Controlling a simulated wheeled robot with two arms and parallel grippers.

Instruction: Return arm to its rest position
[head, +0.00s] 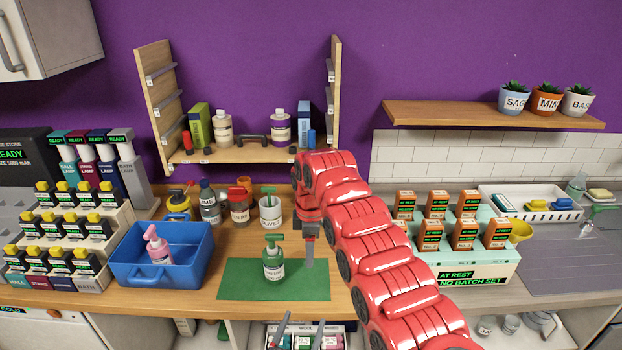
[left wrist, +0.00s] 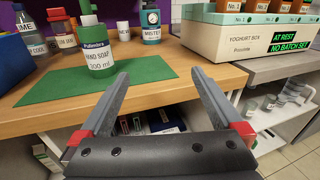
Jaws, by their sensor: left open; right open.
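My right arm (head: 365,235) is red and reaches in from the lower right. Its gripper (head: 309,262) points down over the right part of the green mat (head: 235,280), just right of a hand soap bottle (head: 274,268) with a green pump. It holds nothing that I can see. The bottle stands upright on the mat. My left gripper (head: 298,328) is low, at the front edge of the counter, with its two grey fingers apart. In the left wrist view its fingers (left wrist: 156,75) are open and empty, and the soap bottle (left wrist: 98,52) stands beyond them.
A blue tub (head: 165,285) with a pink pump bottle (head: 157,246) is left of the mat. Several bottles stand behind it. A wooden shelf unit (head: 240,154) is at the back. A yoghurt box (head: 465,275) with cartons is on the right. Open shelves are below the counter.

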